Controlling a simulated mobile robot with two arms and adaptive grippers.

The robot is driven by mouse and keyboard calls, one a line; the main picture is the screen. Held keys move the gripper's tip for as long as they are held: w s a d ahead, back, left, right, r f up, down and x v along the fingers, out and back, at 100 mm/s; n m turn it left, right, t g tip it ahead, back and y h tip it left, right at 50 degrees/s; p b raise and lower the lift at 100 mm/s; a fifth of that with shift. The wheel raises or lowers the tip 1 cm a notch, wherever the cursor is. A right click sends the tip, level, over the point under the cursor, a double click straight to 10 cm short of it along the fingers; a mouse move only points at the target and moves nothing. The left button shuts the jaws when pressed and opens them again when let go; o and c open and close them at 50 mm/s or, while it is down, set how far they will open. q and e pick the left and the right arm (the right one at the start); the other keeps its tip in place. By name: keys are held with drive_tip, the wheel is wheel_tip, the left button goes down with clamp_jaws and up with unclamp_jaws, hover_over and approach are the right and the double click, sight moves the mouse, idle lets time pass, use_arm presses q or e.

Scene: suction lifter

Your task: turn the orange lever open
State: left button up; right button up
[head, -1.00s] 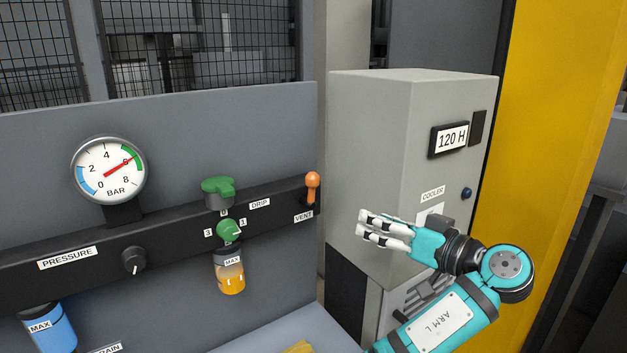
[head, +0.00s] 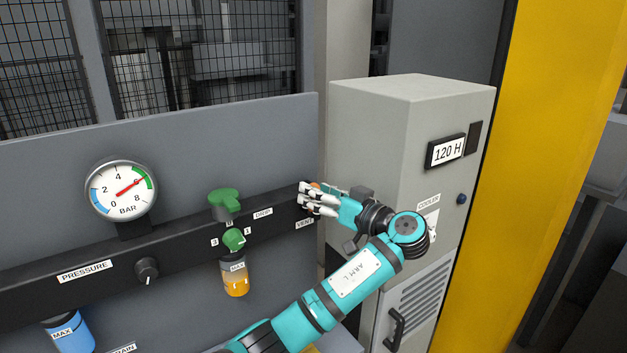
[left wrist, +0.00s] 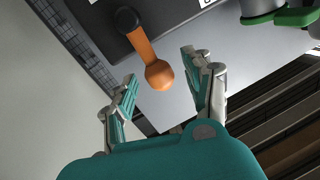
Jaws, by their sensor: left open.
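The orange lever (left wrist: 145,52) shows in the left wrist view, with a dark round pivot at its far end and a rounded knob (left wrist: 159,75). In the head view the lever (head: 314,186) is mostly hidden behind my left gripper (head: 303,198), at the right end of the dark rail by the VENT label. My left gripper is open. In the left wrist view its fingers (left wrist: 161,90) stand on either side of the knob, with gaps visible on both sides. My right gripper is not in view.
The dark rail (head: 187,237) also carries a pressure knob (head: 146,269), a green DRIP knob (head: 234,239) and a green valve (head: 224,203). A round gauge (head: 121,190) sits above. The grey cooler cabinet (head: 365,125) stands just right of the lever.

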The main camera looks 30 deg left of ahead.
use_arm(q)
drive_tip(key=shift+w+a, duration=0.2)
drive_tip(key=shift+a, duration=0.7)
drive_tip(key=shift+c, duration=0.3)
clamp_jaws()
